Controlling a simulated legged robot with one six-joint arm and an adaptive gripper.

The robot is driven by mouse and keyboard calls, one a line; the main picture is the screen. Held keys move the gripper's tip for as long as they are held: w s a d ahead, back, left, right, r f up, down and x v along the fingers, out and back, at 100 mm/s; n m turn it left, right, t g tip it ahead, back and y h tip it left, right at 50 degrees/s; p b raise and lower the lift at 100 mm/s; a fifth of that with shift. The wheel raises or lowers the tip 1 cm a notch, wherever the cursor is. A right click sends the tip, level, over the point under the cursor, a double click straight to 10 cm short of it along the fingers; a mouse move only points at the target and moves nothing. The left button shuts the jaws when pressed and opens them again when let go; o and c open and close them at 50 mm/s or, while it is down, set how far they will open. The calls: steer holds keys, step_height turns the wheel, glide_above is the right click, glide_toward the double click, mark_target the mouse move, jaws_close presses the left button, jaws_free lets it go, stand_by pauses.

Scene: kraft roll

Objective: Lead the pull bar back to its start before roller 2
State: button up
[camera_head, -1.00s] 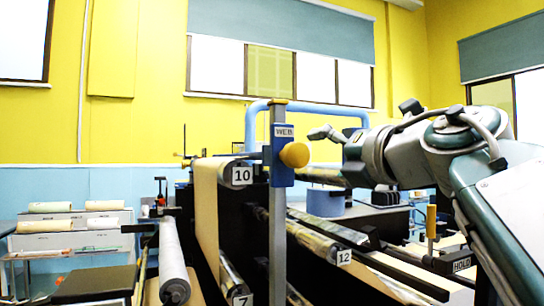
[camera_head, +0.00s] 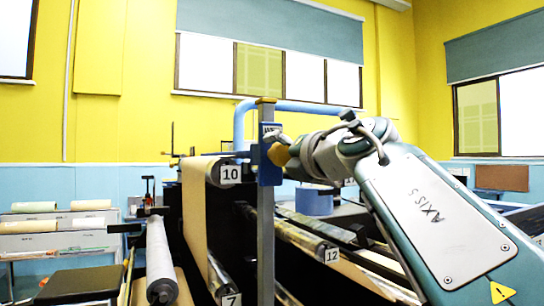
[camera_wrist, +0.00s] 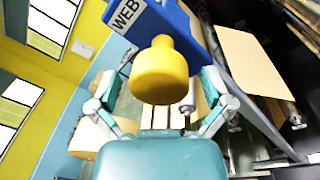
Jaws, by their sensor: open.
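A blue block (camera_head: 268,165) marked WEB sits on an upright grey post (camera_head: 266,225) and carries a yellow knob (camera_head: 279,154). The block (camera_wrist: 188,30) and knob (camera_wrist: 160,72) also show in the wrist view. I cannot tell for sure which part is the pull bar. My gripper (camera_head: 288,145) is at the knob in the head view. In the wrist view my gripper (camera_wrist: 160,95) is open, with a finger on either side of the knob and gaps between. I see no label for roller 2.
Brown web (camera_head: 195,205) runs over roller 10 (camera_head: 230,174) and down to roller 7 (camera_head: 230,299). Roller 12 (camera_head: 332,255) lies to the right of the post. A pale roll (camera_head: 160,265) is at lower left. Shelves with rolls (camera_head: 55,240) stand far left.

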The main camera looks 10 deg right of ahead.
steer(key=shift+d, duration=0.1)
steer(key=c, duration=1.3)
steer(key=a, duration=0.3)
steer(key=s+a, duration=0.1)
steer(key=a, duration=0.2)
steer(key=s+a, duration=0.1)
steer(key=a, duration=0.2)
steer(key=shift+a+r, duration=0.2)
steer(key=shift+a, duration=0.2)
steer(key=shift+c, duration=0.2)
steer(key=f, duration=0.2)
steer(key=a+f, duration=0.1)
steer(key=f, duration=0.3)
steer(key=shift+s+a+f, duration=0.2)
steer(key=shift+a, duration=0.2)
steer(key=shift+w, duration=0.1)
